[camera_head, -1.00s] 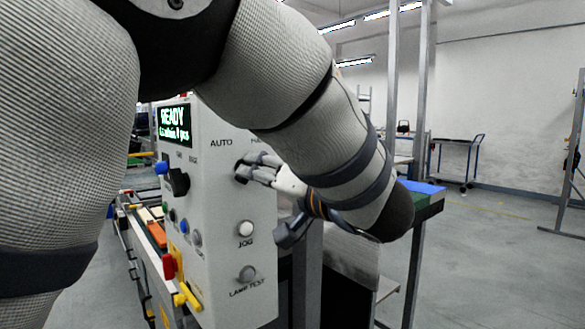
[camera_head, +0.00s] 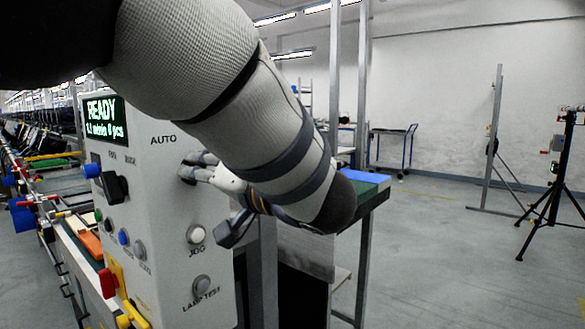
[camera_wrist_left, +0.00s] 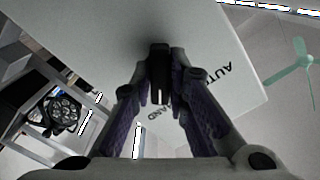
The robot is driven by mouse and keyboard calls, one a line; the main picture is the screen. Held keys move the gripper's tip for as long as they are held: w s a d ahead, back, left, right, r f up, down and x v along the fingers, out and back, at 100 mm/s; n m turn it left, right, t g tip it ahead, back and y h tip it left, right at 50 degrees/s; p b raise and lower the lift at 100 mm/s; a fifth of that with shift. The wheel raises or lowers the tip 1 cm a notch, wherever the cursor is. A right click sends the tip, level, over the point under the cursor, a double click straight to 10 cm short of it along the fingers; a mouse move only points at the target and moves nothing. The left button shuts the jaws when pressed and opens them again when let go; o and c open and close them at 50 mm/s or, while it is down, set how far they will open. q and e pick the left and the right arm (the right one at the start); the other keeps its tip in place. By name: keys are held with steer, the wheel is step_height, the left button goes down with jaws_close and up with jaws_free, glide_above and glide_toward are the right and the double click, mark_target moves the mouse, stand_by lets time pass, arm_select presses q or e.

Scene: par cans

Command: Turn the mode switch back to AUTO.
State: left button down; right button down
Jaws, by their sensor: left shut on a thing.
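The mode switch, a black knob (camera_wrist_left: 158,72), sits on the white control panel (camera_head: 160,215) and shows between my fingers in the left wrist view. My left gripper (camera_head: 187,168) is at the panel's face just below the AUTO label (camera_head: 163,140), shut on the knob. It also shows in the left wrist view (camera_wrist_left: 160,92), with one finger on each side of the knob. There the AUTO label is to the right and the HAND label is partly hidden by the fingers. Which label the knob points to, I cannot tell. My right gripper is out of view.
Below the switch are a white JOG button (camera_head: 196,234) and a grey LAMP TEST button (camera_head: 201,285). Open floor lies to the right.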

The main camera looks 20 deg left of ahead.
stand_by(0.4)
arm_select(q)
steer(key=shift+w+n, duration=0.15)
steer(key=shift+n, duration=7.75)
steer(key=c, duration=1.6)
jaws_free()
steer(key=shift+o, duration=0.2)
